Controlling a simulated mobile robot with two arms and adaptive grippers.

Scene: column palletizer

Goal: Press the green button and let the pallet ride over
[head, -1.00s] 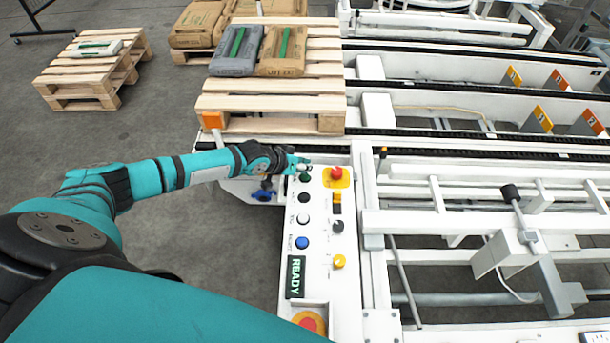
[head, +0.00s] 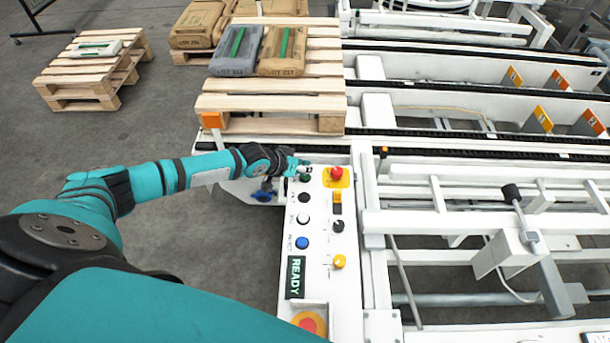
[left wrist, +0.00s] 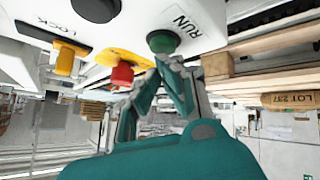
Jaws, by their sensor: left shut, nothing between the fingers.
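The green button (head: 305,178) is at the far end of the white control panel (head: 320,266). In the left wrist view the green button (left wrist: 163,41) is marked RUN. My left gripper (head: 304,168) is shut and empty, with its fingertips right at the green button; I cannot tell whether they touch it. The left gripper also shows in the left wrist view (left wrist: 172,66). The wooden pallet (head: 272,103) stands at the near left end of the conveyor, carrying a grey bag (head: 225,64) and a brown bag (head: 270,68). My right gripper is out of view.
A red button (head: 337,173) on a yellow plate sits right beside the green one. Black, white and blue buttons, a yellow knob and a READY display (head: 296,277) line the panel. Conveyor rails (head: 480,136) run right from the pallet. Another pallet (head: 85,79) stands on the floor at left.

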